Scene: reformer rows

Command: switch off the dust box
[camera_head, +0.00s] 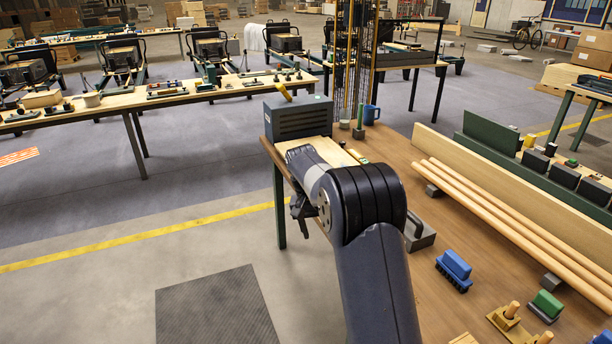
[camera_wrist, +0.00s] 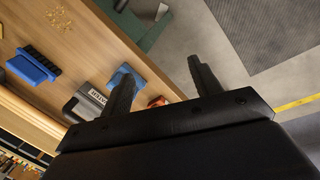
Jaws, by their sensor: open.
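A grey-blue box with a slatted front (camera_head: 300,120), which looks like the dust box, stands at the far left corner of the wooden workbench. A yellow lever (camera_head: 285,92) sticks up at a slant from its top left. My gripper (camera_head: 299,210) is largely hidden by my arm, off the bench's left edge, nearer to me and lower than the box. In the wrist view my gripper (camera_wrist: 162,84) shows two dark fingers spread apart with nothing between them. The box is not recognisable in the wrist view.
The bench (camera_head: 400,155) carries long wooden poles (camera_head: 500,215), a blue brush (camera_head: 455,268), a green brush (camera_head: 547,304) and a grey handled block (camera_head: 420,232).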

